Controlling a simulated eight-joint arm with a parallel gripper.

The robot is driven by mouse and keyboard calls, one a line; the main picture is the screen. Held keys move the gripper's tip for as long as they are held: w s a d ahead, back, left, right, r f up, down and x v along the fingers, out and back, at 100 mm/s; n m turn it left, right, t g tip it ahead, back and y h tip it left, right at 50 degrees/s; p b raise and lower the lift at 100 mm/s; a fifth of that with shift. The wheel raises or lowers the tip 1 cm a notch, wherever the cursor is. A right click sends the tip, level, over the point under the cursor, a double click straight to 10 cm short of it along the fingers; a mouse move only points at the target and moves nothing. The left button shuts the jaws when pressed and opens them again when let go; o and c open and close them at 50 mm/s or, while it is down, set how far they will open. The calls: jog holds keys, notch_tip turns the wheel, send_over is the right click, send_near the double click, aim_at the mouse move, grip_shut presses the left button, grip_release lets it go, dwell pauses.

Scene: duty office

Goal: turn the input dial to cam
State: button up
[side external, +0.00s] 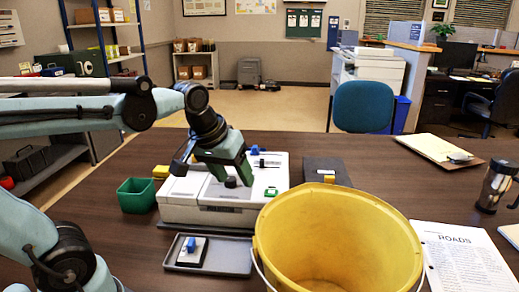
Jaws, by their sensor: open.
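A white device (208,213) with a flat, panelled top stands on the dark wooden table (110,215). A small dark round knob (231,183) shows on its top; it may be the input dial, but its markings are too small to read. My gripper (232,176), with green fingers, points down over the device's top. Its jaws are open, with the knob showing between or just below the fingertips. I cannot tell whether they touch it. A blue part (255,150) and a green part (271,191) are also on the device.
A large yellow bucket (383,215) stands close in front, right of the device. A grey tray (240,258) holding a small blue-topped item lies before it. A green bin (136,196) stands at left. Papers (462,255) and a metal mug (492,186) lie right. The table behind the bucket has free room.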

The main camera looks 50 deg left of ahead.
jog(key=w+a+r+n+g, duration=0.3)
jog(key=w+a+n, duration=0.1)
jog(key=a+n, duration=0.15)
jog(key=n+g, duration=0.2)
jog(key=n, duration=0.4)
send_near(230, 178)
jog(key=shift+h, duration=0.3)
jog(key=f, duration=0.8)
jog(key=shift+a+f, duration=0.25)
jog(key=shift+f, duration=0.1)
jog(key=c, duration=1)
jog(key=shift+c, duration=0.2)
